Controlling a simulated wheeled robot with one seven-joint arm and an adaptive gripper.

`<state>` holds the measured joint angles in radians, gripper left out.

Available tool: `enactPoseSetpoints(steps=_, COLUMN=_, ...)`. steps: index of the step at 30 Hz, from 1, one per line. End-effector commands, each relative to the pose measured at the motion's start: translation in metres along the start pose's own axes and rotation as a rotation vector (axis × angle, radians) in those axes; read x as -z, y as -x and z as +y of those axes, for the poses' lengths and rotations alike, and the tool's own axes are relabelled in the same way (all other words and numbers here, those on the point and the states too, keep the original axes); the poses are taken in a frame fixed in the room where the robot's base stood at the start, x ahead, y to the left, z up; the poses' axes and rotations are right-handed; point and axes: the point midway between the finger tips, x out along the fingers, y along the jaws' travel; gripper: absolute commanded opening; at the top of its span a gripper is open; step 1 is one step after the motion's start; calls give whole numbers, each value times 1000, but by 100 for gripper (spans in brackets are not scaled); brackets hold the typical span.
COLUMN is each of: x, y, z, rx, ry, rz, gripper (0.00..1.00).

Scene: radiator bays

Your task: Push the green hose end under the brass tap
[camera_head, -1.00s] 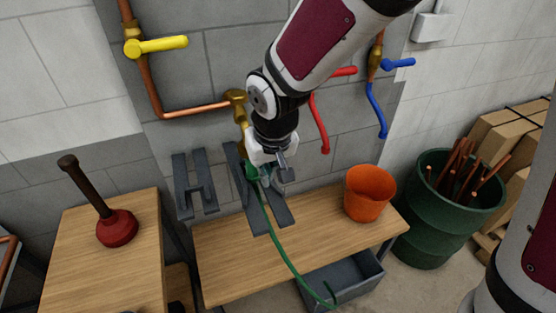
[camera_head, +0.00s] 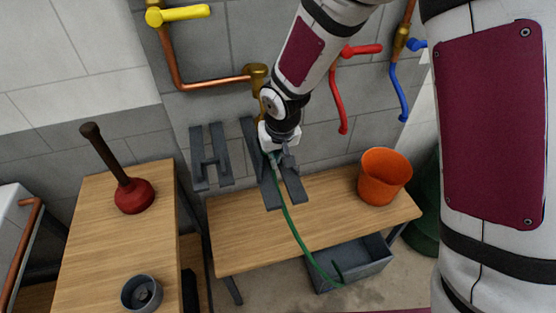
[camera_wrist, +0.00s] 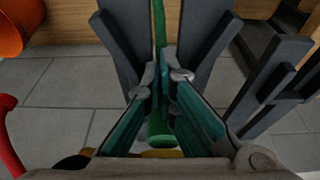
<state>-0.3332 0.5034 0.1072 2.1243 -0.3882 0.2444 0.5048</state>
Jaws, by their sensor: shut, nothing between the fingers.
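The brass tap (camera_head: 257,78) is on the grey wall at the end of a copper pipe, its lower part hidden by my wrist. The green hose (camera_head: 296,232) runs from a grey two-railed rack (camera_head: 272,190) across the bench and over its front edge. My gripper (camera_head: 285,163) is shut and empty, low over the rack below the tap. In the wrist view, the fingertips (camera_wrist: 164,78) are over the hose (camera_wrist: 159,22) between the rails. A green round end (camera_wrist: 161,132) shows between the fingers' bases, with a brass-coloured sliver behind it. Contact with the hose is unclear.
An orange bucket (camera_head: 384,177) stands at the bench's right end. A second grey rack (camera_head: 211,160) is left of the hose's rack. Red (camera_head: 341,100) and blue (camera_head: 398,90) spouts hang right of my arm. A plunger (camera_head: 132,194) stands on the left table. The front bench top is clear.

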Motion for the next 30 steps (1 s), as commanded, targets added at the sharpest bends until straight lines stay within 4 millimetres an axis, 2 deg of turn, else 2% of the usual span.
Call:
enactPoseSetpoints(steps=11, x=3, y=-1, z=0, rx=0, ry=1, rz=0, gripper=0)
enactPoseSetpoints(steps=19, x=33, y=-11, z=1, rx=0, ry=0, rz=3, gripper=0)
enactPoseSetpoints(steps=30, x=36, y=-9, z=0, rx=1, ry=-1, rz=6, gripper=0)
